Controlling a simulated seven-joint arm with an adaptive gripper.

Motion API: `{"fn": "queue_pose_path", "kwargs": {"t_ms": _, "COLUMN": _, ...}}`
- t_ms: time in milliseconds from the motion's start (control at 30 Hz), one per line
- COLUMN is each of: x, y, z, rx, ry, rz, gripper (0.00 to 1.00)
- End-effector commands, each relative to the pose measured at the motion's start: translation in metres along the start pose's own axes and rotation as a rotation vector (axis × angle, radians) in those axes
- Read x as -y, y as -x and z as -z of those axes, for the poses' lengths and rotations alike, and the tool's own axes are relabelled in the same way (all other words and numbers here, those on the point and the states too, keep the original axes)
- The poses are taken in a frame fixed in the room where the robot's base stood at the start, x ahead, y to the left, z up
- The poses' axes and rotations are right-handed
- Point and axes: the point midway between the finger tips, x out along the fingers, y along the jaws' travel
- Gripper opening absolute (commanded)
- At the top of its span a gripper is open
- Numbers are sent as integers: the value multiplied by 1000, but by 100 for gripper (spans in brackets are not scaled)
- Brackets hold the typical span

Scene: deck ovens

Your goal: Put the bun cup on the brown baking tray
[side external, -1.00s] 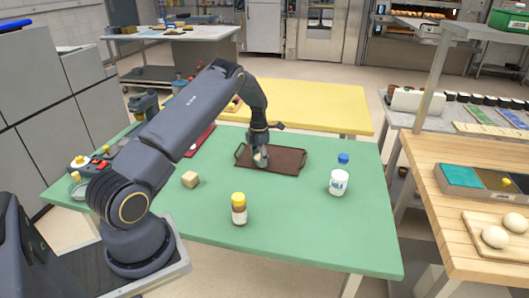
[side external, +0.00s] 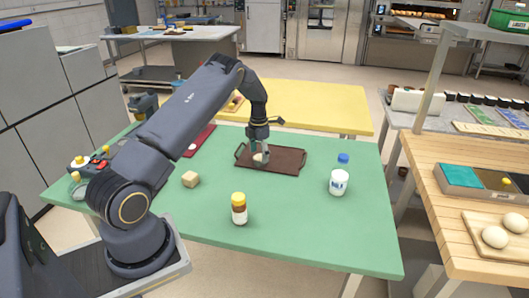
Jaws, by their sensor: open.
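The brown baking tray (side external: 288,161) lies flat on the green table, with a handle at each short end. The small pale bun cup (side external: 259,158) sits on the left part of the tray, partly hidden by my gripper. My gripper (side external: 262,160) points down over the left part of the tray, right at the bun cup. Its fingers are open around or just above the cup; the small picture does not show which.
A white bottle with a blue cap (side external: 339,177) stands right of the tray. A red tray (side external: 200,140) lies behind my arm. The green table's front right (side external: 330,235) is clear.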

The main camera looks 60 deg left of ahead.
Motion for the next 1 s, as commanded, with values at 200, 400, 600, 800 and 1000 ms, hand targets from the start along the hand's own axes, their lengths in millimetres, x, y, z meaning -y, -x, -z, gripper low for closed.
{"fn": "queue_pose_path", "kwargs": {"t_ms": 200, "x": 0, "y": 52, "z": -1, "rx": 4, "ry": -1, "rz": -3, "gripper": 78}}
{"fn": "queue_pose_path", "kwargs": {"t_ms": 400, "x": 0, "y": 87, "z": -1, "rx": 2, "ry": -1, "rz": -1, "gripper": 78}}
{"fn": "queue_pose_path", "kwargs": {"t_ms": 600, "x": 9, "y": 114, "z": -1, "rx": 17, "ry": -65, "rz": 0, "gripper": 78}}
{"fn": "queue_pose_path", "kwargs": {"t_ms": 800, "x": 78, "y": 200, "z": 11, "rx": 120, "ry": -581, "rz": -25, "gripper": 78}}
{"fn": "queue_pose_path", "kwargs": {"t_ms": 1000, "x": 181, "y": 282, "z": 68, "rx": 227, "ry": -1395, "rz": -150, "gripper": 78}}
